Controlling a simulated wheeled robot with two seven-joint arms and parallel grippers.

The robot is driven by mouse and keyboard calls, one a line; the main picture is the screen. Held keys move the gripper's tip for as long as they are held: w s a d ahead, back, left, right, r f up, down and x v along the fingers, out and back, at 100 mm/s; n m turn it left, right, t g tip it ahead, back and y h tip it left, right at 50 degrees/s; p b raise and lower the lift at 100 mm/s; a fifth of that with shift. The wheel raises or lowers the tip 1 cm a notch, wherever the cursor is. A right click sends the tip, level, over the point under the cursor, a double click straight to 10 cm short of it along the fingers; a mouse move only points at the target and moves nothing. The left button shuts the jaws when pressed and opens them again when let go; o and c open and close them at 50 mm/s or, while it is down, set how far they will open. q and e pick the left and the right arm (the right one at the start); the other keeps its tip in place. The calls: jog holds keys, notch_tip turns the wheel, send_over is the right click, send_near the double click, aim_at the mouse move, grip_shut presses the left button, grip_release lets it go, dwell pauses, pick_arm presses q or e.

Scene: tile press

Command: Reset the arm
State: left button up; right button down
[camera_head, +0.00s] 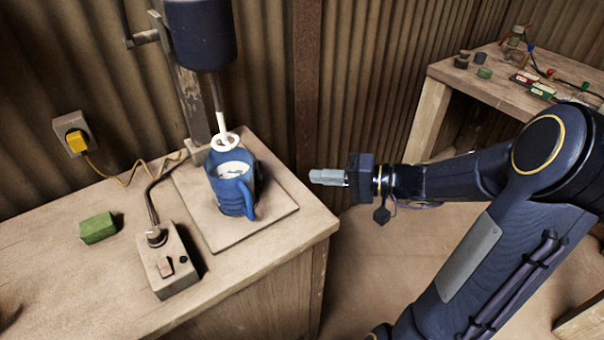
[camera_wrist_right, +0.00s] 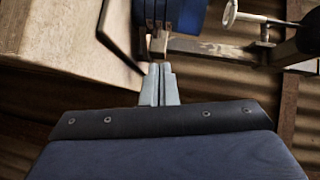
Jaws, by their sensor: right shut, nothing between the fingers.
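My right arm comes in from the right in the head view. Its gripper (camera_head: 328,177) is shut and empty, in the air to the right of the table's corner and apart from the blue mug. In the right wrist view the two grey fingers (camera_wrist_right: 158,85) are together with nothing between them. The blue mug (camera_head: 230,188) stands on a square board, with something whitish inside and its handle toward the front right. The mug also shows at the top of the right wrist view (camera_wrist_right: 178,14). My left gripper is not in view.
A dark blue stirrer head (camera_head: 201,35) hangs on a post, its white ring-ended rod (camera_head: 222,134) above the mug. A switch box (camera_head: 170,263), green block (camera_head: 97,228) and yellow plug (camera_head: 77,141) are at left. Another table (camera_head: 500,92) holds small parts at the back right.

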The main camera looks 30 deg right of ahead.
jog(key=s+a+r+n+g+h+p, duration=0.2)
jog(key=s+a+h+p, duration=0.1)
jog(key=s, duration=0.6)
jog(key=s+a+r+n+g+h+p, duration=0.2)
jog(key=s+a+r+g+h+p, duration=0.1)
jog(key=s, duration=0.6)
jog(key=shift+s+a+r+n+h+p, duration=0.2)
jog(key=shift+s+a+n+h+p, duration=0.25)
jog(key=shift+h+p, duration=0.55)
